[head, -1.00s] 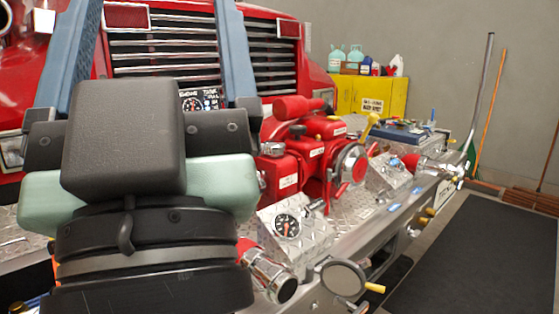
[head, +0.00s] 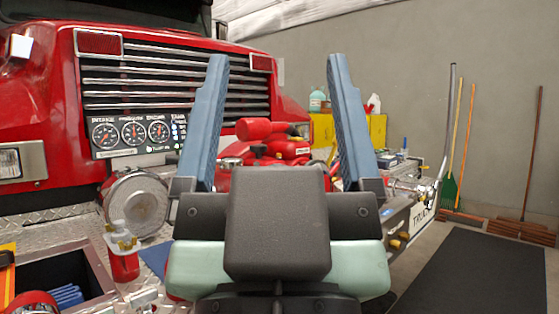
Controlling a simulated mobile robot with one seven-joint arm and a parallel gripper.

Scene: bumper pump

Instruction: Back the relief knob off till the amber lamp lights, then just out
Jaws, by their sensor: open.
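My gripper (head: 274,125) fills the middle of the head view. Its two blue fingers stand wide apart and pointing up, with nothing between them. Behind it is the red pump (head: 272,145) on the bumper; my gripper's body hides most of its lower part. I cannot make out the relief knob or the amber lamp. A gauge panel (head: 138,137) with several round dials stands left of my gripper, in front of the grille. Small blue and white marks show at the panel's right side, too small to read.
A yellow cabinet (head: 378,130) stands behind on the right. Brooms (head: 459,145) lean on the grey wall. The dark floor mat (head: 480,270) at the right is clear.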

